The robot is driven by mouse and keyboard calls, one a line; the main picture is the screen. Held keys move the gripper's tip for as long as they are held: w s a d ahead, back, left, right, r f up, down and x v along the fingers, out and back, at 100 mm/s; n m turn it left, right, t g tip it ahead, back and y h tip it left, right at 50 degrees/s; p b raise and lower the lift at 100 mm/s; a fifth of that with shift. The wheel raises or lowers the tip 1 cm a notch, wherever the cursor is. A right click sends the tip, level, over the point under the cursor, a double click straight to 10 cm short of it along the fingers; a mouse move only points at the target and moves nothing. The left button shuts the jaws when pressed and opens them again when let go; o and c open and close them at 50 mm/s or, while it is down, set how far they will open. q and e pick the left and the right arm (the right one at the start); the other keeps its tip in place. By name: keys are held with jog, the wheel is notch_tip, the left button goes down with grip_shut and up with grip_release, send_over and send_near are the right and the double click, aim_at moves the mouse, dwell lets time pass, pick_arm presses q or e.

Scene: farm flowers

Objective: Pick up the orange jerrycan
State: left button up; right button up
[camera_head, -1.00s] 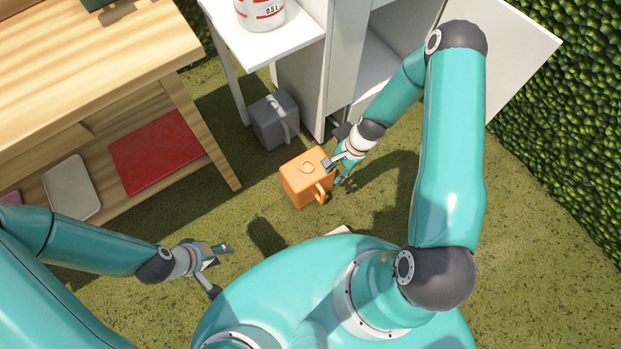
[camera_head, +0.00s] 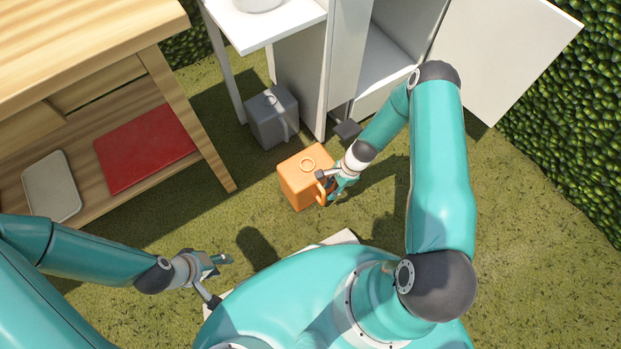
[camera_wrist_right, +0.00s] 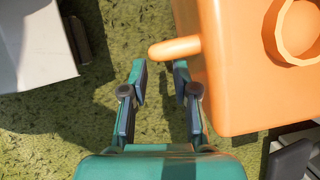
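The orange jerrycan (camera_head: 300,186) stands on the grass, in front of the grey jerrycan. My right gripper (camera_head: 330,190) is at the handle side of the orange jerrycan. In the right wrist view, my right gripper (camera_wrist_right: 160,80) is open with nothing between its fingers. The orange handle (camera_wrist_right: 175,48) lies just ahead of the fingertips, and the jerrycan body (camera_wrist_right: 225,85) is close to the right finger. Whether they touch is unclear. My left gripper (camera_head: 217,279) is open and empty over the grass at the lower left.
The grey jerrycan (camera_head: 270,118) stands by the white cabinet (camera_head: 303,85), whose door (camera_head: 505,50) is open. A wooden bench (camera_head: 70,60) with a red board (camera_head: 145,148) on its lower shelf is at the left. A hedge (camera_head: 575,150) borders the right. Open grass lies between.

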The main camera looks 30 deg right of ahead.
jog(key=shift+b+x, duration=1.3)
jog(key=shift+x, duration=1.45)
grip_shut()
